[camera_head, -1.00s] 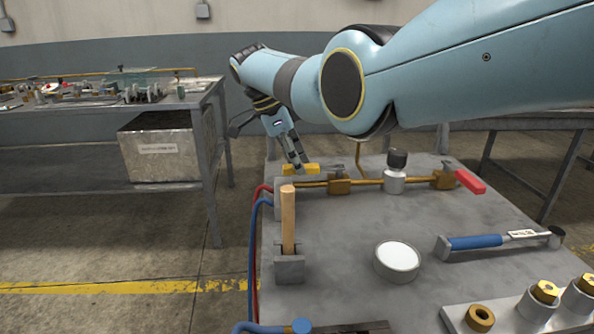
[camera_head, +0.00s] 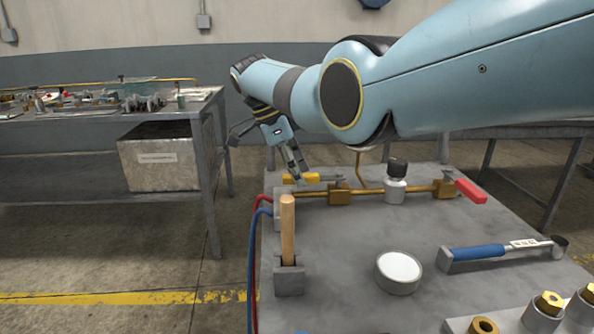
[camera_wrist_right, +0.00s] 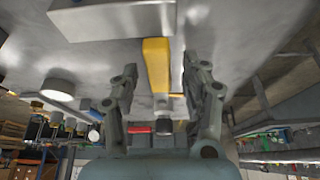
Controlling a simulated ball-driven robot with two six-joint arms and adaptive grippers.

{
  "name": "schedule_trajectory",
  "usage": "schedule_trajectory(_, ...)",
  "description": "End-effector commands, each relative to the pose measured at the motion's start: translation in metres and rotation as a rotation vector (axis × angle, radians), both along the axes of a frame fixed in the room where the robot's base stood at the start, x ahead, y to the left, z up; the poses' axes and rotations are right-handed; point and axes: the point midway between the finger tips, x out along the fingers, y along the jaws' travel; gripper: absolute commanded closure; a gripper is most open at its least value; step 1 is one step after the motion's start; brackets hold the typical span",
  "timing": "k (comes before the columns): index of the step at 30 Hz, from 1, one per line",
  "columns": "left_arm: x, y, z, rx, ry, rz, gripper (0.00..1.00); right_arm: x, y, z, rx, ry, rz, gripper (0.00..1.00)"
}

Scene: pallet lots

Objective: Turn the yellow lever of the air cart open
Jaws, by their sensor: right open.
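The yellow lever (camera_head: 301,179) lies along the brass pipe at the back left of the grey cart top (camera_head: 345,240). It points left from its valve (camera_head: 339,192). My right gripper (camera_head: 299,174) reaches down from above at the lever, its fingers partly overlapping it in the head view. Contact cannot be made out. A red lever (camera_head: 470,190) sits at the pipe's right end. My left gripper is not in view.
A wooden-handled tool (camera_head: 287,228) stands in a holder at the cart's left, beside red and blue hoses. A white round dial (camera_head: 399,270), a blue-handled tool (camera_head: 478,253) and brass fittings (camera_head: 549,303) occupy the front right. A workbench (camera_head: 100,120) stands at left.

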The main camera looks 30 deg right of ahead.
Motion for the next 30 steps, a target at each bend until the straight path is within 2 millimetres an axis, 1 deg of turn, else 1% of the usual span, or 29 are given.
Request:
schedule_trajectory(2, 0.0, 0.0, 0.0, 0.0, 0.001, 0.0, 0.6, 0.002, 0.002, 0.005, 0.0, -0.002, 0.001, 0.54)
schedule_trajectory(5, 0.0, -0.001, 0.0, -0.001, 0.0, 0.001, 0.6, 0.004, 0.007, 0.019, 0.0, -0.004, 0.002, 0.54)
schedule_trajectory(12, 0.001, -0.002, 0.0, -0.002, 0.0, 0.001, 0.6, 0.013, 0.026, 0.069, 0.0, -0.004, 0.002, 0.54)
schedule_trajectory(15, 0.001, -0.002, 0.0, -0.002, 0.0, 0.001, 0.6, 0.016, 0.032, 0.087, 0.0, -0.003, 0.0, 0.54)
schedule_trajectory(18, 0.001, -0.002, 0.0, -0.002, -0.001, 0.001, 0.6, 0.018, 0.038, 0.1, 0.0, -0.002, 0.0, 0.54)
schedule_trajectory(23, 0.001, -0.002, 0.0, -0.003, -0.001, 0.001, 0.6, 0.019, 0.041, 0.109, -0.001, -0.001, -0.001, 0.54)
schedule_trajectory(30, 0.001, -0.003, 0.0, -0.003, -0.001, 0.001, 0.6, 0.02, 0.042, 0.11, -0.001, -0.001, -0.001, 0.54)
